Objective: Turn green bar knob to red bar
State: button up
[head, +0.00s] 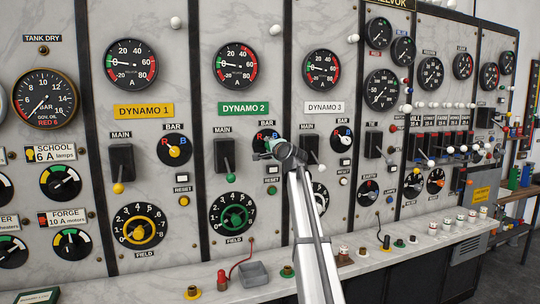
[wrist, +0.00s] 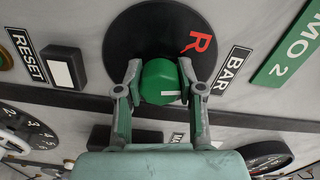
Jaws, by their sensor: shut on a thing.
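The green bar knob (wrist: 158,80) sits on a round black dial (wrist: 140,38) with a red R on it. A short white mark shows on the knob's near edge in the wrist view, pointing away from the R. My gripper (wrist: 160,86) has one finger on each side of the knob and is shut on it. In the head view my gripper (head: 270,149) is at the BAR dial under the green DYNAMO 2 plate (head: 243,108) and hides most of the knob. No B letter shows in the wrist view.
The black MAIN lever switch (head: 223,152) with a green ball is left of my gripper. The DYNAMO 3 lever switch (head: 306,144) is close on its right. A RESET button (wrist: 61,72) is beside the dial. A ledge (head: 380,258) with small knobs runs below.

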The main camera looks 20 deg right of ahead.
jog(key=n+b, duration=0.3)
jog(key=n, duration=0.1)
jog(key=shift+w+f+b, duration=0.1)
jog(key=shift+b, duration=0.3)
jog(key=shift+n+b, duration=0.8)
jog(key=shift+n, duration=0.4)
jog(key=o, duration=1.1)
jog(key=shift+o, duration=0.2)
jog(key=shift+s, duration=0.2)
jog(key=s, duration=1.1)
jog(key=shift+s+a, duration=0.35)
